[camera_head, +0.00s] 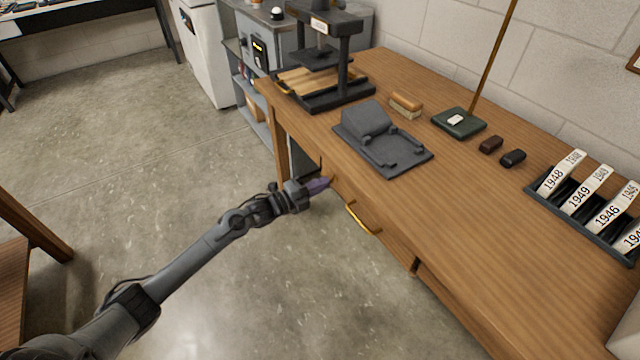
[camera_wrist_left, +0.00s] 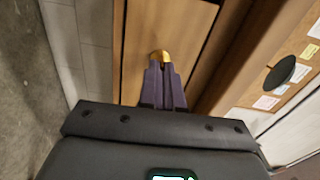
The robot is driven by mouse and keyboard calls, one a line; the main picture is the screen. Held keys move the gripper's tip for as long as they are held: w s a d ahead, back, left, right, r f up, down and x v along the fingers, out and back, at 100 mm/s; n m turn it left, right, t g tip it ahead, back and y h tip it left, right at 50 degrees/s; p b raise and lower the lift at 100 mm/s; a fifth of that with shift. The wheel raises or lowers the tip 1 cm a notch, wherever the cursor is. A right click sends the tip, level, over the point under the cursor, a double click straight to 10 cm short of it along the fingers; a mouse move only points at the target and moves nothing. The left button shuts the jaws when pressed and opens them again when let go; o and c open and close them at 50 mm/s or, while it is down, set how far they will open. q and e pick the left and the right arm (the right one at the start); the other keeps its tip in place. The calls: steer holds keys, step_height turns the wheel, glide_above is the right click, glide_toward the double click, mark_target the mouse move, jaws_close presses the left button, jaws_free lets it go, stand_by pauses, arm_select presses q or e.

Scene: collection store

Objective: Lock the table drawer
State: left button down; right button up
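The table drawer (camera_head: 394,243) is in the front of the wooden table, under the top's edge, and looks pushed in. Its curved brass handle (camera_head: 362,219) faces the aisle. My left gripper (camera_head: 325,184) is at the table front, left of the handle. In the left wrist view its purple fingers (camera_wrist_left: 161,82) are close together, with a small brass-coloured piece (camera_wrist_left: 160,55) at their tips against the wooden front. The piece looks like a key or lock part; its shape and the keyhole are mostly hidden by the fingers. My right gripper is in neither view.
On the tabletop (camera_head: 470,230) stand a black press (camera_head: 340,70), a grey device (camera_head: 380,140), a brush (camera_head: 405,104), a green-based stand (camera_head: 459,123) and a rack of year labels (camera_head: 580,220). A grey shelf unit is behind. The floor (camera_head: 190,150) left of the table is clear.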

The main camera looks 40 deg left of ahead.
arm_select(q)
steer(key=n+p, duration=1.1)
steer(key=n, duration=0.6)
steer(key=shift+p, duration=0.4)
steer(key=shift+f+n, duration=0.1)
steer(key=shift+n, duration=0.3)
steer(key=c, duration=1.3)
jaws_free()
steer(key=shift+s, duration=0.1)
steer(key=p+v, duration=0.4)
steer(key=v, duration=0.6)
steer(key=shift+s+a, duration=0.15)
steer(key=shift+s, duration=0.2)
